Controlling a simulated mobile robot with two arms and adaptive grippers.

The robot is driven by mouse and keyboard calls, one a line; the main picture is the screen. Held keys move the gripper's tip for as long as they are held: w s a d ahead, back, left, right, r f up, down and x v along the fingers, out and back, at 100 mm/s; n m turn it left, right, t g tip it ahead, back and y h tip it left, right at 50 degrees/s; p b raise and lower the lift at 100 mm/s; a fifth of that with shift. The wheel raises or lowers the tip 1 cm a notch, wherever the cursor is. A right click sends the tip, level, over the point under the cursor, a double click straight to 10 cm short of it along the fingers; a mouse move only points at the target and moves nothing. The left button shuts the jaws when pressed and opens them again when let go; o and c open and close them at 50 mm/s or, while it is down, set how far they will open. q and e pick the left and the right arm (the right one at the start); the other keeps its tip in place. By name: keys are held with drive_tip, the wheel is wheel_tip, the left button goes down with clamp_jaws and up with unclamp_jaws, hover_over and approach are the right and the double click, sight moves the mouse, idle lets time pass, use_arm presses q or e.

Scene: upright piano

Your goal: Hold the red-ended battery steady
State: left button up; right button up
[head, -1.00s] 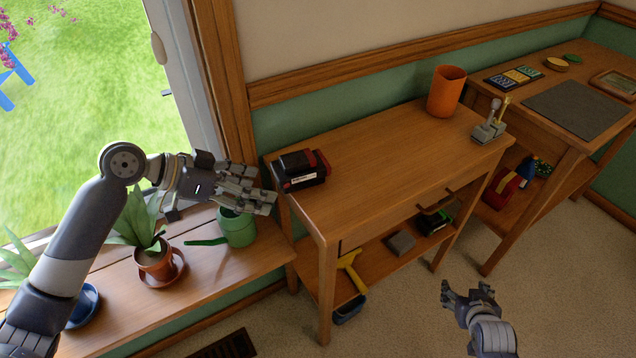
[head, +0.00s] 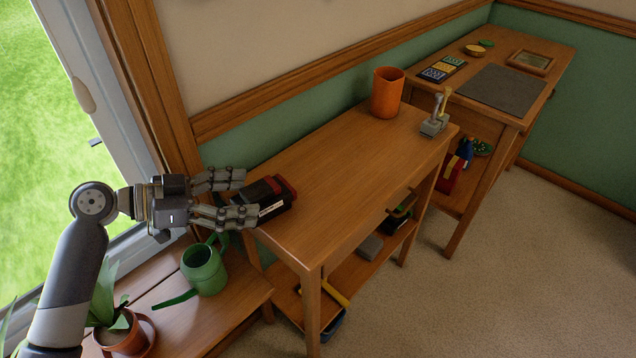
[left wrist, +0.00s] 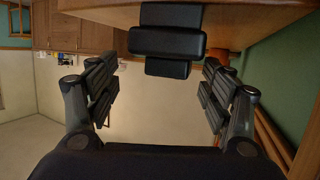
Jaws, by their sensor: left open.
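The battery (head: 272,206) is a black block with red at its end and a pale label on its side. It lies at the left end of the wooden side table (head: 330,165) in the head view. My left gripper (head: 241,195) is open, and its fingers reach the battery's near left end, partly covering it. I cannot tell whether they touch it. In the left wrist view my fingers (left wrist: 160,95) are spread apart. A dark blocky shape hangs at the top middle there, and I cannot tell whether it is battery or finger. My right gripper is out of view.
A green watering can (head: 204,269) and a potted plant (head: 125,335) stand on the windowsill below my left arm. An orange cup (head: 387,92) and a small grey stand (head: 434,125) are at the table's far end. The tabletop between is clear.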

sight(284, 201)
use_arm(q)
drive_tip(key=shift+d+f+m+g+h, duration=0.15)
drive_tip(key=shift+d+f+m, duration=0.15)
drive_tip(key=shift+d, duration=0.3)
drive_tip(key=shift+d+f+m+g+h, duration=0.15)
drive_tip(key=shift+d+f+m, duration=0.1)
drive_tip(key=shift+d, duration=0.35)
drive_tip(key=shift+w+d+f, duration=0.1)
drive_tip(key=shift+d+f, duration=0.1)
drive_tip(key=shift+d, duration=0.4)
drive_tip(key=x, duration=0.5)
drive_tip(key=shift+b+x, duration=0.35)
drive_tip(key=shift+x, duration=0.85)
drive_tip(key=shift+w+d+f, duration=0.2)
drive_tip(key=shift+d+f, duration=0.05)
drive_tip(key=shift+d, duration=0.2)
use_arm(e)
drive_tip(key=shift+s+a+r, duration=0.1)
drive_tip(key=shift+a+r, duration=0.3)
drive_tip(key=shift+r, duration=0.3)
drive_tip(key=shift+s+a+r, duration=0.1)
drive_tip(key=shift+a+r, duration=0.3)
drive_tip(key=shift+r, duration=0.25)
use_arm(q)
drive_tip(key=c, duration=0.5)
drive_tip(key=shift+o, duration=0.2)
